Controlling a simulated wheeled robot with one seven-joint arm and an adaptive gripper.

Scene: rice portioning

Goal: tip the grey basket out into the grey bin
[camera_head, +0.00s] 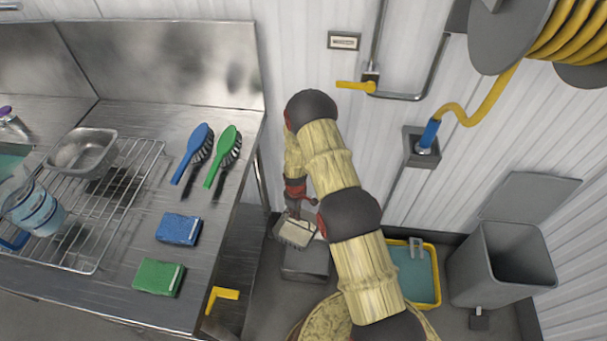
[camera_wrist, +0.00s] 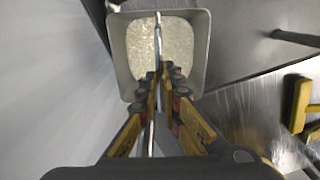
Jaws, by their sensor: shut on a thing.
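The grey basket (camera_head: 296,232) hangs below my gripper (camera_head: 298,207) in the head view, low beside the wall and right of the steel table. In the wrist view the basket (camera_wrist: 118,50) is a square tub with pale, grainy contents at its bottom. A thin upright handle crosses its middle, and my gripper (camera_wrist: 165,82) is shut on that handle. The basket looks roughly level. The grey bin (camera_head: 502,262) stands on the floor at the far right with its lid raised against the wall. It is well apart from the basket.
A grey box (camera_head: 306,265) is under the basket. A yellow-rimmed tray with teal liquid (camera_head: 436,284) lies between my arm and the bin. The steel table (camera_head: 120,295) holds brushes, sponges and a rack. A hose reel (camera_head: 500,40) hangs upper right.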

